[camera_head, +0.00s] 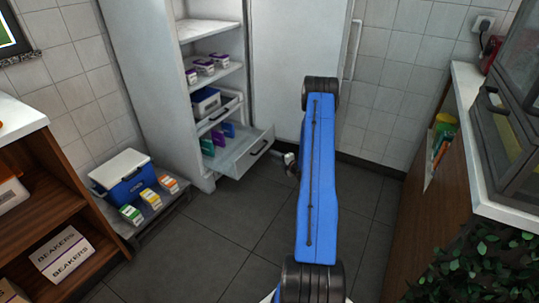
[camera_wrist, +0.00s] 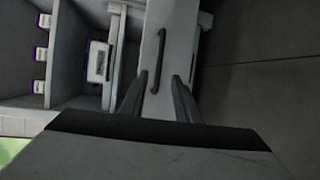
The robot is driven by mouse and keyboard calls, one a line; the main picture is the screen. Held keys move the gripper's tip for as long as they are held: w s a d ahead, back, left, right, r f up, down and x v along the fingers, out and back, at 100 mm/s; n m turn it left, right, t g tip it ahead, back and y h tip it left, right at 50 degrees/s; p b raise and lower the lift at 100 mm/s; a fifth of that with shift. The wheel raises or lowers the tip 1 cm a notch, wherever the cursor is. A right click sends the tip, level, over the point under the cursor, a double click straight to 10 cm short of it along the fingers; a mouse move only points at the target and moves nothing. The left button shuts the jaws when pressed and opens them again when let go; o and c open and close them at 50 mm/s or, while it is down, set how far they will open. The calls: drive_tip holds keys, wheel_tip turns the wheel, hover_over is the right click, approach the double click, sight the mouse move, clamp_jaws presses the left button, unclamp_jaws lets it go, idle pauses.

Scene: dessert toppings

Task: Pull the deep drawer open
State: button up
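The deep drawer (camera_head: 243,156) is the lower drawer of the white cabinet. It stands pulled out, with green, purple and blue packs inside. Its dark bar handle (camera_head: 258,147) is on the front face. In the wrist view the drawer front (camera_wrist: 172,25) is ahead, with the handle (camera_wrist: 157,58) upright in the picture. My gripper (camera_wrist: 159,90) is open, its two fingers on either side of the handle's near end; I cannot tell whether they touch it. In the head view my gripper (camera_head: 289,160) is just right of the drawer front, partly hidden behind my blue arm.
Above it, a shallow drawer (camera_head: 219,114) with a blue-white box is slightly out. Shelves above hold small purple-white boxes (camera_head: 205,66). A blue cooler (camera_head: 122,174) and several cartons stand on a low platform at left. A wooden counter (camera_head: 440,200) is right. Floor (camera_head: 250,225) before the drawer is clear.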

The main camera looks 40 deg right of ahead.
drive_tip(key=s+r, duration=0.1)
drive_tip(key=s, duration=0.6)
drive_tip(key=shift+a+r, duration=0.15)
drive_tip(key=shift+w, duration=0.1)
